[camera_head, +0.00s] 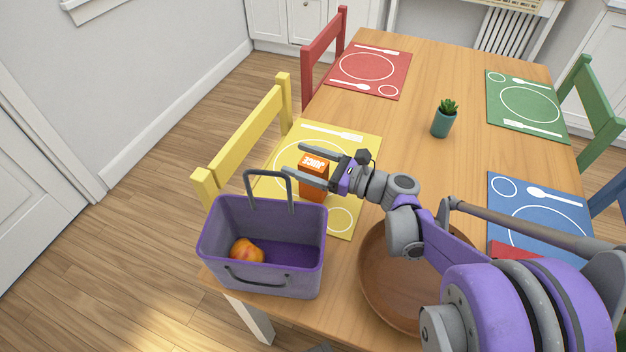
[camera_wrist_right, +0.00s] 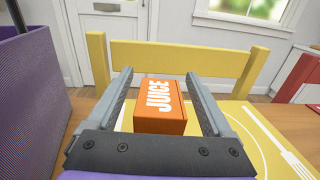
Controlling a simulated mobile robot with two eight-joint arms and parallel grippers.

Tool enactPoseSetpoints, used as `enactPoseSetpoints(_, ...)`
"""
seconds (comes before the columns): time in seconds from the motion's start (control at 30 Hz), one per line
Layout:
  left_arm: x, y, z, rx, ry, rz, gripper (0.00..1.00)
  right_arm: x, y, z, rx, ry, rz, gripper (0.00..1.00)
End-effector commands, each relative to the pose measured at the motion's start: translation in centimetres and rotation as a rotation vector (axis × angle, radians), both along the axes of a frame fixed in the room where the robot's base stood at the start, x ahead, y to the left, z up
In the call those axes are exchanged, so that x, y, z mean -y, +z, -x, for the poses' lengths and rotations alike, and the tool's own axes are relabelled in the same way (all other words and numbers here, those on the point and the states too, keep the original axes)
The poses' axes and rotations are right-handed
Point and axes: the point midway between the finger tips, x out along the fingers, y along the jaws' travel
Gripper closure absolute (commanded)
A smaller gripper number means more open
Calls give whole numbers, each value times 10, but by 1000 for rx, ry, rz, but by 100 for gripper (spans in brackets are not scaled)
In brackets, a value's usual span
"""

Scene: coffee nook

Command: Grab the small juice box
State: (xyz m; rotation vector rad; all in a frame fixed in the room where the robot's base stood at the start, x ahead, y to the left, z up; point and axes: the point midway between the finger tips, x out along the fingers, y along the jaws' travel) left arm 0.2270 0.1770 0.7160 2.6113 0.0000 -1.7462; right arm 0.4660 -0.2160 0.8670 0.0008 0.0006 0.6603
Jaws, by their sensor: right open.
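The small orange juice box (camera_head: 313,178) with white JUICE lettering stands on the yellow placemat (camera_head: 341,218). My right gripper (camera_head: 294,162) is open, its two fingers on either side of the box. In the right wrist view the box (camera_wrist_right: 160,107) sits between the fingers of the gripper (camera_wrist_right: 161,82), with a visible gap at the right finger. The gap at the left finger looks narrow, and I cannot tell whether it touches. My left gripper is not in view.
A purple basket (camera_head: 262,275) holding a peach-like fruit (camera_head: 247,251) stands at the table's near left corner. A brown bowl (camera_head: 383,290) sits under my right arm. A potted plant (camera_head: 442,122) stands mid-table. A yellow chair (camera_head: 245,140) is beyond the placemat.

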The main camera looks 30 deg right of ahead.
Motion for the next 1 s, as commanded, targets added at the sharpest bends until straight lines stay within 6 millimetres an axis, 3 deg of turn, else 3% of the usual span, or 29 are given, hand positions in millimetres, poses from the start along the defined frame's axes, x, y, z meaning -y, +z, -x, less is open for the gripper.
enactPoseSetpoints(0.23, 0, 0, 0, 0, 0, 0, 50, -1, 0, -2, 1, -1, 1, 15)
enactPoseSetpoints(0.27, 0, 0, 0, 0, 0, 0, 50, -1, 0, -2, 1, -1, 1, 19)
enactPoseSetpoints(0.7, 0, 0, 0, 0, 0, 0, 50, -1, 0, -2, 0, -1, 0, 98)
enactPoseSetpoints(1.0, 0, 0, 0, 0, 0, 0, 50, -1, 0, -2, 0, 0, 1, 100)
